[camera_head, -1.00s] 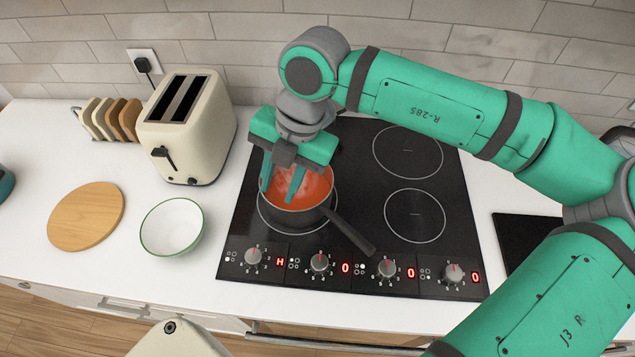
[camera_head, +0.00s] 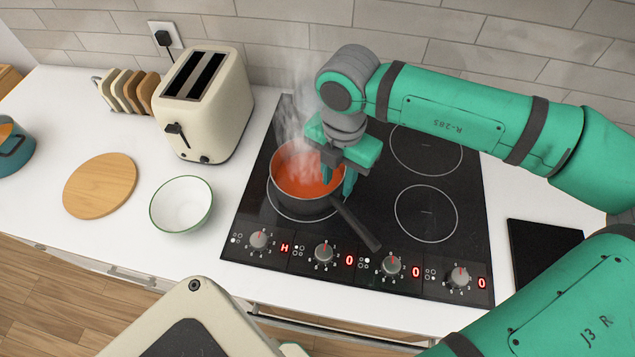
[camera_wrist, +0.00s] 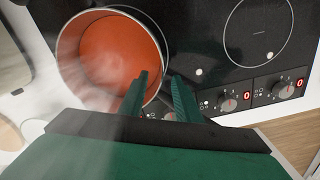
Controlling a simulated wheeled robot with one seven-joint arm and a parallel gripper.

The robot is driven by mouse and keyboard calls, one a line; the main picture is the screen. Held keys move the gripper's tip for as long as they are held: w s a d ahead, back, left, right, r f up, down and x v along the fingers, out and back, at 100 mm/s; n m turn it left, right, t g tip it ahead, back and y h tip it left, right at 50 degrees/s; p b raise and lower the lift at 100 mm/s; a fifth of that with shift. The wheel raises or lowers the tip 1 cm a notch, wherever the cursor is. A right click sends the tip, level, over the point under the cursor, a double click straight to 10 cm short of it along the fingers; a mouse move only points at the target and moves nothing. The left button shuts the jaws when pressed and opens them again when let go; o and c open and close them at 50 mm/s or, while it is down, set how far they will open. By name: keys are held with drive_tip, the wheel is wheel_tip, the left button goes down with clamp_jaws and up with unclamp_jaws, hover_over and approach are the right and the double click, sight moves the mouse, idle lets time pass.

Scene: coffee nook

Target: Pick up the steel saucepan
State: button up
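The saucepan (camera_head: 300,207) stands on the front-left ring of the black hob. It looks dark outside, has a steel-coloured rim in the wrist view (camera_wrist: 68,62), and holds steaming orange-red contents. Its dark handle (camera_head: 360,226) points to the front right. My gripper (camera_head: 338,188) is at the pan's right side, pointing down, fingers apart. In the wrist view my gripper (camera_wrist: 160,78) has its left finger overlapping the pan opening and its right finger outside the rim. I cannot tell whether either finger touches the pan. The handle is mostly hidden there.
The hob (camera_head: 265,218) has red displays, one reading H, and free rings on the right. A white bowl (camera_head: 181,204), round wooden board (camera_head: 100,186) and cream toaster (camera_head: 205,105) stand left. A dark board (camera_head: 545,250) lies right. The tiled wall is close behind.

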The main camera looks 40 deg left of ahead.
sight(334, 190)
drive_tip(key=shift+s+a+f, duration=0.1)
drive_tip(key=shift+s+f, duration=0.1)
drive_tip(key=shift+f, duration=0.8)
drive_tip(key=shift+s+a+f, duration=0.1)
drive_tip(key=shift+s+f, duration=0.05)
drive_tip(key=shift+f, duration=0.8)
drive_tip(key=shift+c, duration=0.6)
clamp_jaws()
drive_tip(key=shift+w+d, duration=0.1)
drive_tip(key=shift+w, duration=0.1)
